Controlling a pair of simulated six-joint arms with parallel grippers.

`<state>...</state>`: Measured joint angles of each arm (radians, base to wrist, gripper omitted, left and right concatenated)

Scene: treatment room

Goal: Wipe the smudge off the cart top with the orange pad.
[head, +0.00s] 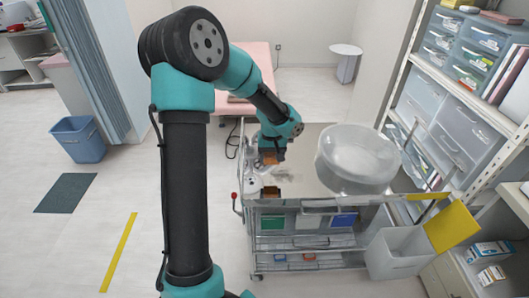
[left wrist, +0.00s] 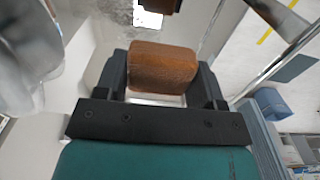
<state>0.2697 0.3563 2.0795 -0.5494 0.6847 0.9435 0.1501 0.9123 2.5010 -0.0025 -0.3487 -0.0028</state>
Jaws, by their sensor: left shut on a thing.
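My left gripper (head: 269,152) is shut on the orange pad (head: 268,157), over the left part of the cart top (head: 308,150). In the left wrist view the pad (left wrist: 163,68) is an orange-brown block between the two black fingers (left wrist: 163,85). The pad looks held above the shiny surface, though the exact gap is hard to tell. My right gripper is not in view.
A large translucent bowl (head: 355,158) stands on the cart's right side. A white bin (head: 394,254) with a yellow lid (head: 451,227) is at the cart's front right. Drawer shelving (head: 440,125) stands at right. A pink couch (head: 257,65) is behind. The floor at left is mostly free.

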